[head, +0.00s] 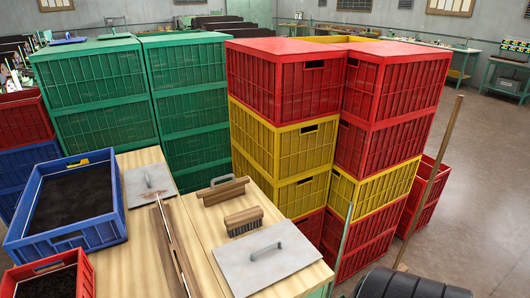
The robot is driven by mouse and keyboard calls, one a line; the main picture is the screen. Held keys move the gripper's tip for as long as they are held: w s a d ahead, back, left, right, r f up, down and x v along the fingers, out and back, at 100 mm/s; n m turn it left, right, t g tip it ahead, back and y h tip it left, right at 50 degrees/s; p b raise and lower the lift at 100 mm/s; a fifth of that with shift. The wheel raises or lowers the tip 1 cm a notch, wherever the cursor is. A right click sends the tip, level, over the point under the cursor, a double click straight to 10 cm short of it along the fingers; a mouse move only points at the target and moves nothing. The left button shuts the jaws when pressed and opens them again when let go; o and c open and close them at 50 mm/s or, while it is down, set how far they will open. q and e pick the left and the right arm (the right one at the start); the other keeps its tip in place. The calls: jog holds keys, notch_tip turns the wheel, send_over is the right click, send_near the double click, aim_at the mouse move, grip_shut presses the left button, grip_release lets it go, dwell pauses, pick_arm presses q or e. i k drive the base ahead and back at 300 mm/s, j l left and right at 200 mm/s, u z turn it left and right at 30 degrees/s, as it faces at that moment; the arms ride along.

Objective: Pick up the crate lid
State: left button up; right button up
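No single thing stands out as the crate lid. A flat grey plate with a bar handle (295,262) lies on the wooden table at the front. A second, smaller grey plate with a handle (138,178) lies further back on the left. The blue crate (105,232) is open and holds dark soil. Neither gripper shows.
The wooden table (125,270) also carries a brush (243,221), a wooden float (222,190) and long wooden strips (172,245). A red crate (85,275) stands front left. A pole (435,175) leans at the right. A black ribbed object (410,284) is cut off below. Open floor lies right.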

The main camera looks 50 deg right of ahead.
aim_at(250, 264)
jog(key=z, duration=1.55)
jog(key=l+u, duration=0.1)
jog(key=l, duration=0.15)
jog(key=i, duration=0.05)
